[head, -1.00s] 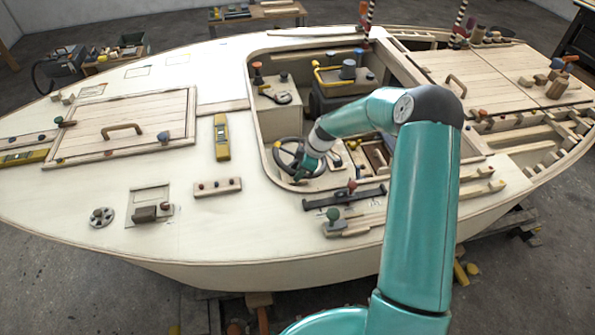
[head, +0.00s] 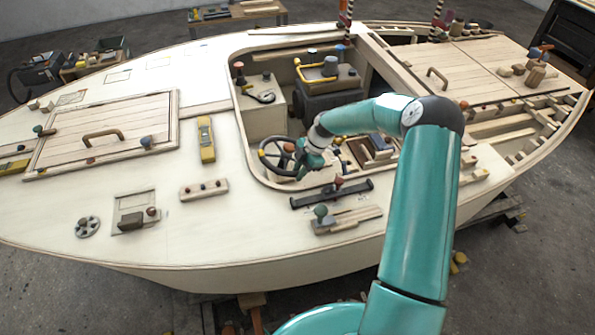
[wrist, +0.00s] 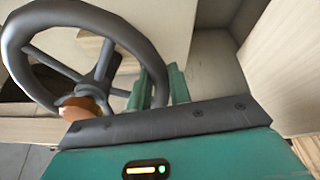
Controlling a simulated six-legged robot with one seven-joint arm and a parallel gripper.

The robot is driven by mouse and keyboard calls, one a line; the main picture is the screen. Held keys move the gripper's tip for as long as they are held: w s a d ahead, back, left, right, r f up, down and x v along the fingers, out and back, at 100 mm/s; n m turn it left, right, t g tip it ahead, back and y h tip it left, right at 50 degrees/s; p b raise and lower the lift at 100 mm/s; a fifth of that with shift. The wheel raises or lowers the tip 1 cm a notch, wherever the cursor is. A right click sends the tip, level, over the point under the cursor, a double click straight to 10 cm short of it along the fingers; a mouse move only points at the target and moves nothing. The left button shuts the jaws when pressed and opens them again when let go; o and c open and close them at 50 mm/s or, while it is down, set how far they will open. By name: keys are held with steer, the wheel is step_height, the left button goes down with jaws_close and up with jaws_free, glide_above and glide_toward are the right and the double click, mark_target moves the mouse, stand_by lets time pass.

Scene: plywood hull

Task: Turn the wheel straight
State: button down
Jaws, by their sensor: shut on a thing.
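The dark grey steering wheel (head: 264,158) stands in the open cockpit of the plywood hull. In the wrist view it fills the upper left, with its rim (wrist: 28,75), several spokes and a brown-orange knob (wrist: 82,107) at its lower side. My gripper (head: 298,160) is at the right side of the wheel in the head view. In the wrist view its two green fingers (wrist: 159,82) straddle the rim, one on each side, and are shut on it. My gripper hides part of the wheel in the head view, so its exact angle is hard to read there.
A dark bar with a knob (head: 332,194) and a green-knobbed lever (head: 321,213) lie on the near deck. A yellow level (head: 206,140) lies to the left. A box with a yellow handle (head: 330,75) stands behind.

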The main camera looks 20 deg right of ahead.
steer(key=c, duration=1.3)
jaws_free()
steer(key=v, duration=1.3)
steer(key=shift+d+r, duration=0.15)
steer(key=shift+r, duration=0.2)
